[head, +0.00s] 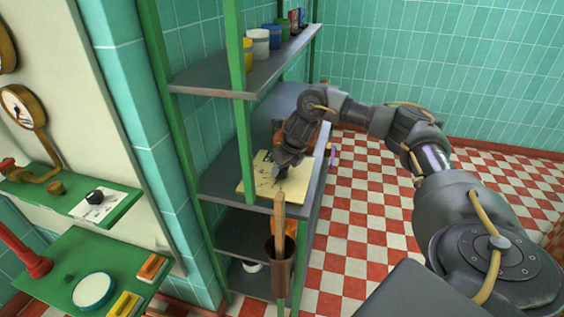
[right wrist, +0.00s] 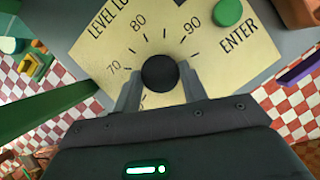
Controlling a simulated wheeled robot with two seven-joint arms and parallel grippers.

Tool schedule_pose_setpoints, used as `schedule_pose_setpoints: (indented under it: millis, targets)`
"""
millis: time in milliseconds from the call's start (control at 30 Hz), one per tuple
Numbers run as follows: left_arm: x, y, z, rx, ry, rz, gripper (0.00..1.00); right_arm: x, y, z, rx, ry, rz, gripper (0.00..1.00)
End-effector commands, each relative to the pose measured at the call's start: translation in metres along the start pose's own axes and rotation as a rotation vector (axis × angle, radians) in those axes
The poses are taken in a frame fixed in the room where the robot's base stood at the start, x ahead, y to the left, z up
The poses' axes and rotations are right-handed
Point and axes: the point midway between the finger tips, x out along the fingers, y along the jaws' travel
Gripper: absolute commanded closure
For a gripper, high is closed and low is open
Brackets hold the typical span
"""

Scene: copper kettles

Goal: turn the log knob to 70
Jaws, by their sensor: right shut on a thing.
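The log knob (right wrist: 160,72) is a round black knob on a pale yellow plate (right wrist: 110,45) marked "LEVEL LO…", with 70, 80, 90 and ENTER printed on it. My right gripper (right wrist: 160,82) has one finger on each side of the knob and is shut on it. No pointer mark shows on the knob, so I cannot tell its setting. In the head view the plate (head: 250,184) lies on a grey shelf, and my right gripper (head: 280,172) comes down onto it, hiding the knob. My left gripper is not in view.
A green button (right wrist: 228,12) sits beside ENTER. The green-framed shelf (head: 205,78) above holds several cups. A brown holder (head: 280,268) with a wooden handle hangs at the front. Green panels with another black knob (head: 95,197) stand left.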

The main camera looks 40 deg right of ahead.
Motion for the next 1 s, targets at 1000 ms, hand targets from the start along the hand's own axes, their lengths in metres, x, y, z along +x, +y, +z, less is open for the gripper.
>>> schedule_pose_setpoints:
  millis: [1000]
  targets:
    - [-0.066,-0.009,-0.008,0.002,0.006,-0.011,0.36,0.000,0.002,0.001,0.493,-0.001,-0.205,0.81]
